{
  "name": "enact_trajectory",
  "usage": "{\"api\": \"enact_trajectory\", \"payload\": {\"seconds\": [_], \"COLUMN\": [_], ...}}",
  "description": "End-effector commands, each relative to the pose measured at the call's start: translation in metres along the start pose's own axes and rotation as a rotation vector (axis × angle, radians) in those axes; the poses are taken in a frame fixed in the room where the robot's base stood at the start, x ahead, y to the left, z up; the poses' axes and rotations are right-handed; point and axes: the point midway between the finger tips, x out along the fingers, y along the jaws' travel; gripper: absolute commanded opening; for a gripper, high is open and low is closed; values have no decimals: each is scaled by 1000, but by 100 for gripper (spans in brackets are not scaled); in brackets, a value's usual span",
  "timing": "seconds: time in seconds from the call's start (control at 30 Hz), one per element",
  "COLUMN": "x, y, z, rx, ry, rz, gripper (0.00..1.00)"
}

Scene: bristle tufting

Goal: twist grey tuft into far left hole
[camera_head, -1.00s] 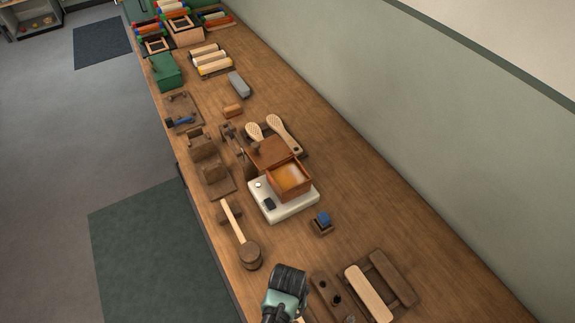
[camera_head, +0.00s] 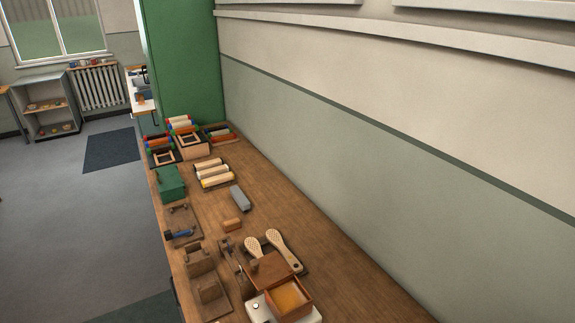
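My gripper is out of the picture in the head view. Two light brush bodies with rows of dots, a left one (camera_head: 253,246) and a right one (camera_head: 284,252), lie side by side on the bench (camera_head: 330,262).
An open wooden box (camera_head: 268,268) with an amber inside sits on a white base (camera_head: 262,308) at the bottom edge. A grey block (camera_head: 239,197), green box (camera_head: 170,183) and pale rolls (camera_head: 212,172) lie farther back. The bench's right strip is clear along the wall.

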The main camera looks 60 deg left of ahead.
Motion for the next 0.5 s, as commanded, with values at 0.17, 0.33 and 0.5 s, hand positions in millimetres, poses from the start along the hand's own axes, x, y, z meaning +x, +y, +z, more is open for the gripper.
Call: {"api": "enact_trajectory", "payload": {"seconds": [0.17, 0.33, 0.5], "x": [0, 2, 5], "y": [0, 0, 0], "z": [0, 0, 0], "rx": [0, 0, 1], "ry": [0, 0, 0], "rz": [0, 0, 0], "gripper": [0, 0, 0]}}
